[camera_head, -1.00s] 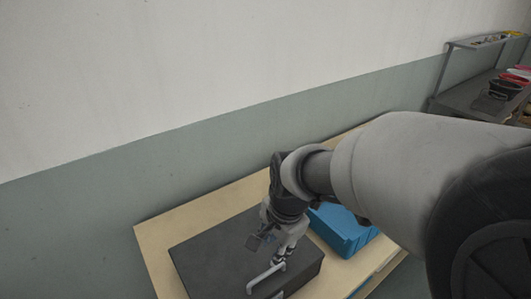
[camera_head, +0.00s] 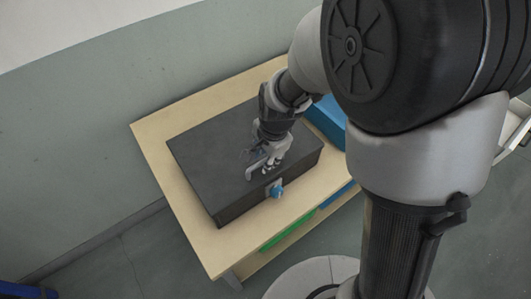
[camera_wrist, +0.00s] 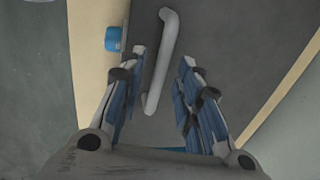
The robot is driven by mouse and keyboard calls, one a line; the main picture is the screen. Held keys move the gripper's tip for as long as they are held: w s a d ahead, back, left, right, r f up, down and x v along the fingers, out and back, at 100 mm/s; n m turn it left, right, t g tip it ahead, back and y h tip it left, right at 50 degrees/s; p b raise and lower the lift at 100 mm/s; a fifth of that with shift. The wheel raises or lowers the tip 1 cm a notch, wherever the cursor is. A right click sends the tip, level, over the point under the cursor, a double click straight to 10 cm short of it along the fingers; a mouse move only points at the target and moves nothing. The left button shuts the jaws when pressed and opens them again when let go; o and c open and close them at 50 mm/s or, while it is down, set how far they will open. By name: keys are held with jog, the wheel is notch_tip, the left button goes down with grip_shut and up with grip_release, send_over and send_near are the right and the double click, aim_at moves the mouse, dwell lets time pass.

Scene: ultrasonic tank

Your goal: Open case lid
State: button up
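The case (camera_head: 205,160) is a dark grey box lying flat on a wooden table, its lid closed. A light grey bar handle (camera_head: 251,173) sits on top near the front edge; it also shows in the wrist view (camera_wrist: 163,60). A blue latch knob (camera_head: 277,191) is on the front face below the handle, and shows at upper left in the wrist view (camera_wrist: 113,39). My gripper (camera_head: 263,163) is over the lid at the handle. In the wrist view my gripper (camera_wrist: 164,57) is open, fingers on either side of the handle, with visible gaps. Contact is not visible.
The wooden table (camera_head: 155,135) shows bare margins around the case. A blue bin (camera_head: 327,122) stands right behind the case, partly hidden by my arm. Green (camera_head: 287,231) and blue items lie on a lower shelf. A wall rises behind the table.

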grip_shut()
dwell(0.3)
dwell(0.5)
